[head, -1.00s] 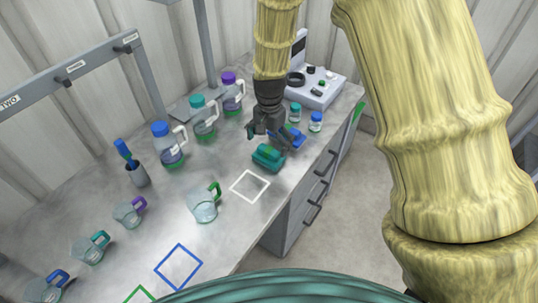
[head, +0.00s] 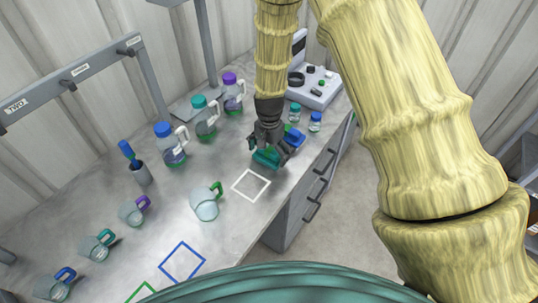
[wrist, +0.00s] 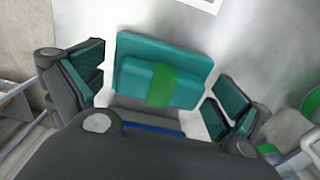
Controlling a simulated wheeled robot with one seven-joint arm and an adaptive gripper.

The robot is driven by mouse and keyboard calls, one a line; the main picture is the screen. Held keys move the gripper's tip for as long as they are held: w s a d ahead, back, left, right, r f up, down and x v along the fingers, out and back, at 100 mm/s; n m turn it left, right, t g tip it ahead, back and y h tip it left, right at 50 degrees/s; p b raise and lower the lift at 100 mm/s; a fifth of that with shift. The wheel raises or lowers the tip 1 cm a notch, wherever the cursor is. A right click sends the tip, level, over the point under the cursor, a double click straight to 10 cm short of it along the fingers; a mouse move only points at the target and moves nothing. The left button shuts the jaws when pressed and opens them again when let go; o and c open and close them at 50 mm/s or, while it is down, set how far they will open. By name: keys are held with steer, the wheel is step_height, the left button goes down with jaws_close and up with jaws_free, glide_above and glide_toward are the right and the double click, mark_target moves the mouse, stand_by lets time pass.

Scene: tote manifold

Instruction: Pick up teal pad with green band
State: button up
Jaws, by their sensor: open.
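The teal pad with the green band (wrist: 190,62) lies on the grey bench top. It fills the middle of the wrist view, between and a little beyond my open fingers. In the head view the teal pad (head: 265,158) is partly hidden under my gripper. My gripper (head: 270,152) is open and close above the pad, with one finger on each side. In the wrist view my gripper (wrist: 152,95) shows its teal-lined fingers apart, with nothing held between them.
A blue object (head: 295,138) lies just behind the gripper, beside small blue- and teal-capped jars (head: 315,122). A white square outline (head: 251,184) and a green-handled beaker (head: 206,204) are in front. Large capped jugs (head: 171,148) stand left. The bench's drawer side (head: 305,200) drops off at right.

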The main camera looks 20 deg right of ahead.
steer(key=c, duration=0.9)
steer(key=shift+s+r, duration=0.1)
steer(key=shift+s, duration=0.1)
steer(key=shift+c, duration=0.7)
steer(key=shift+o, duration=0.2)
